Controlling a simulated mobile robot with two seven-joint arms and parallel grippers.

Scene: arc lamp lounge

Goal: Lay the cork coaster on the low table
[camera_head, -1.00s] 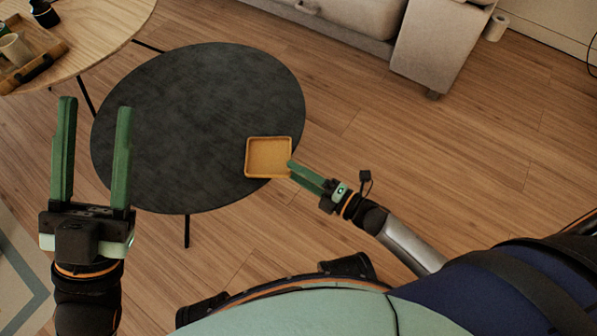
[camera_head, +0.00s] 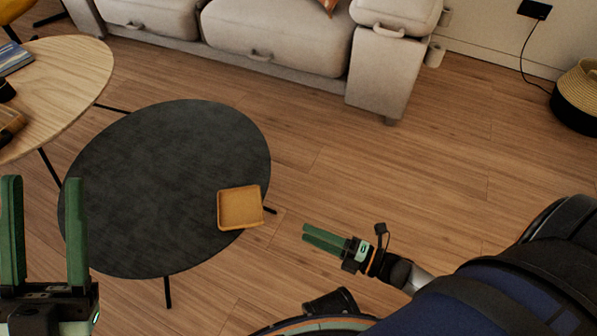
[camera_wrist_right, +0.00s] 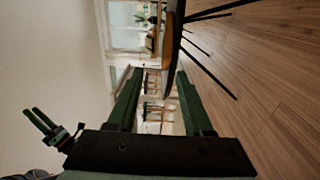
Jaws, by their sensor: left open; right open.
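The cork coaster (camera_head: 240,208) is a square tan piece with a raised rim. It lies on the dark round low table (camera_head: 150,170) near its right front edge, and one corner seems to reach the table's rim. My right gripper (camera_head: 306,236) is open and empty, apart from the coaster, to its right and beyond the table's edge. In the right wrist view its fingers (camera_wrist_right: 155,82) hold nothing. My left gripper (camera_head: 44,185) is open and empty at the left, by the table's left edge.
A light wood table (camera_head: 60,85) with a tray and books stands at the back left. A beige sofa (camera_head: 280,35) runs along the back. A woven basket (camera_head: 578,100) is at the far right. The wooden floor (camera_head: 400,180) between is clear.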

